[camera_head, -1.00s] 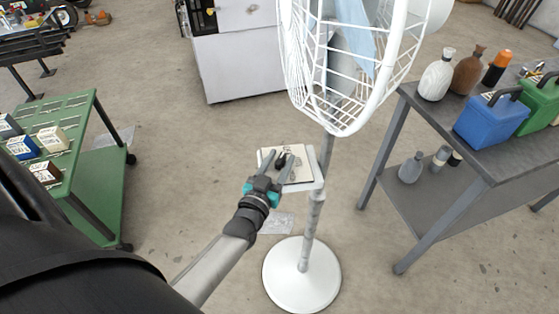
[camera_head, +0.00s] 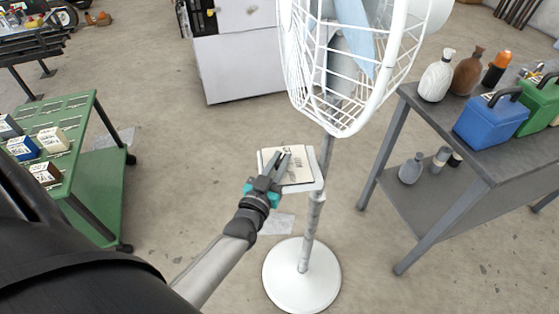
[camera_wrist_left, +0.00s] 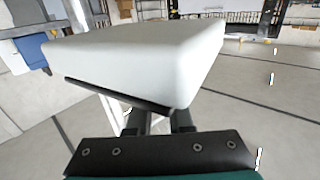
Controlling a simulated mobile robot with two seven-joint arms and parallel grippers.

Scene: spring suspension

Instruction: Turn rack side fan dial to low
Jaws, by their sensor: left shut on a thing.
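The white standing fan has a cage (camera_head: 340,100), a pole and a round base (camera_head: 302,276). A small tilted control panel (camera_head: 303,174) with a cream face and dark markings sits on its pole. My left gripper (camera_head: 277,160) reaches the panel from the lower left, and its fingers are shut over the panel face. They hold the dial, which the fingers hide, so its setting cannot be read. In the left wrist view the white panel housing (camera_wrist_left: 150,50) fills the upper middle, close to the dark fingers (camera_wrist_left: 160,115). My right gripper is out of view.
A grey workbench (camera_head: 440,135) with bottles and a blue box (camera_head: 490,122) stands to the right. A green cart (camera_head: 105,175) with small boxes stands to the left. A light grey cabinet (camera_head: 240,70) is behind. The floor around the fan base is mostly clear.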

